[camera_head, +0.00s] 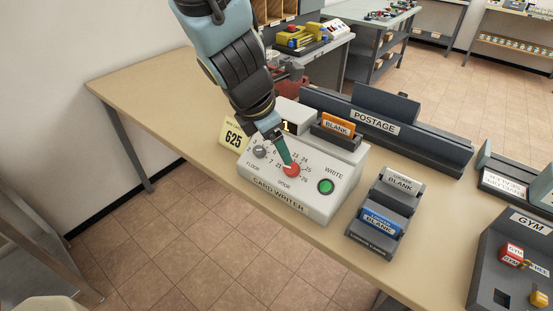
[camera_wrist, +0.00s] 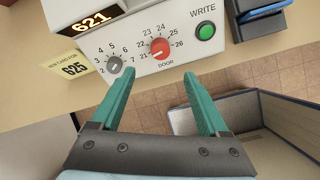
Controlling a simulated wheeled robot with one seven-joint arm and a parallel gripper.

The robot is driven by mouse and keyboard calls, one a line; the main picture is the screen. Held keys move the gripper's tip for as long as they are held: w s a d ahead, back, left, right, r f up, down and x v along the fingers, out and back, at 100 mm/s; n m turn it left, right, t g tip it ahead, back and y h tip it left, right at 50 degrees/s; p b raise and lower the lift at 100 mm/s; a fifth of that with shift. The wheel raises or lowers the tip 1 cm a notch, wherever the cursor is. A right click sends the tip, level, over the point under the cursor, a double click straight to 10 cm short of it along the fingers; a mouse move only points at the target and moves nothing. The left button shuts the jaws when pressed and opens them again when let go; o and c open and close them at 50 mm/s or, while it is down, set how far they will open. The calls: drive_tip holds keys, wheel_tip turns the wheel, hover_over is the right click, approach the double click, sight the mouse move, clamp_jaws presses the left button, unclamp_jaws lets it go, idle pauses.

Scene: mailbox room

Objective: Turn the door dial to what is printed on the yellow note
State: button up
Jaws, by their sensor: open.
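The card writer (camera_head: 318,205) is a light grey box on the table. Its red door dial (camera_wrist: 160,48) has its white pointer toward 21, at the left of a scale running from 21 to 26. The dial also shows in the head view (camera_head: 291,170). The yellow note (camera_wrist: 75,66) reads 625; it stands left of the box (camera_head: 233,134). The display (camera_wrist: 91,19) reads 621. My gripper (camera_wrist: 157,80) is open and empty, its teal fingers apart just in front of the door dial. In the head view my gripper (camera_head: 284,158) overlaps the dial; contact cannot be told.
A grey floor dial (camera_wrist: 114,65) sits left of the door dial, and a green write button (camera_wrist: 205,32) right of it. A card holder (camera_head: 378,222) with blank cards stands right of the box. A postage rack (camera_head: 420,142) stands behind.

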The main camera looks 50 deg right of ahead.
sight(289, 168)
drive_tip(key=b+x, duration=0.5)
drive_tip(key=x, duration=0.5)
drive_tip(key=shift+d+f, duration=0.15)
drive_tip(key=shift+f, duration=0.2)
clamp_jaws()
